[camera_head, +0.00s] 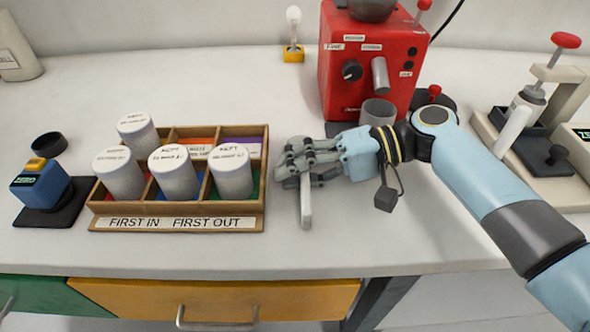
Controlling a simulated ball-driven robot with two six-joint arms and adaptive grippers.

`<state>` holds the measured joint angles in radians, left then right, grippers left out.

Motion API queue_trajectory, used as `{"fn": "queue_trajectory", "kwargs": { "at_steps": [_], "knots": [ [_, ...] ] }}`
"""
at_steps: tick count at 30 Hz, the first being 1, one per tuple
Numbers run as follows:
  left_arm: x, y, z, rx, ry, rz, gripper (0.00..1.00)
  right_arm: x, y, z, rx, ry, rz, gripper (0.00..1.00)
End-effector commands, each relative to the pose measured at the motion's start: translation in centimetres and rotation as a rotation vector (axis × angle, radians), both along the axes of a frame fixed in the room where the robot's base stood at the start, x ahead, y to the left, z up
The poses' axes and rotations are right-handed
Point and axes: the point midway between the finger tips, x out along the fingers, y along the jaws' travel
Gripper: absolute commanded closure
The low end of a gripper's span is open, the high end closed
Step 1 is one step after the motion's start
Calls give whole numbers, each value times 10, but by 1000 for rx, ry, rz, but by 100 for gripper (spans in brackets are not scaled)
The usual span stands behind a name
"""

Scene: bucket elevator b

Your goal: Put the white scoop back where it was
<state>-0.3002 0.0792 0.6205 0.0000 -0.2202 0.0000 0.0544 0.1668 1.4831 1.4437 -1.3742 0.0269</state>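A pale, narrow handle, which looks like the white scoop (306,205), points down toward the front of the white counter. Its upper end is hidden by the fingers of my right gripper (303,168), which look closed around it. I cannot tell whether its lower end touches the counter. The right gripper is just right of the wooden tray (180,225) and in front of the red grinder. My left gripper is not in view. A small yellow stand (294,54) at the back holds an upright thing with a round white top (293,14).
The tray holds several white-lidded jars (172,172) in coloured compartments. A blue device (40,186) and a black ring (49,145) are at left. The red grinder (362,60) with a metal cup (377,112) stands behind; a lever press (545,95) is at right. Counter front is clear.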

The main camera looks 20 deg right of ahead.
Motion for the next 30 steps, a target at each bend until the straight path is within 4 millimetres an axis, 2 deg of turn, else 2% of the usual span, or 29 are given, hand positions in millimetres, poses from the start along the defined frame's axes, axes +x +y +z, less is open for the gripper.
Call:
{"fn": "queue_trajectory", "kwargs": {
  "at_steps": [11, 24, 30],
  "knots": [
    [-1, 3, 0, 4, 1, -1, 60, -2, -4, -3, -7, 4, -1, 65],
    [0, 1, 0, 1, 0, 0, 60, -13, -62, 17, -7, 2, 0, 65],
    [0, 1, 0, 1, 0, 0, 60, -15, -75, 23, -6, 0, -1, 65]
  ]
}}
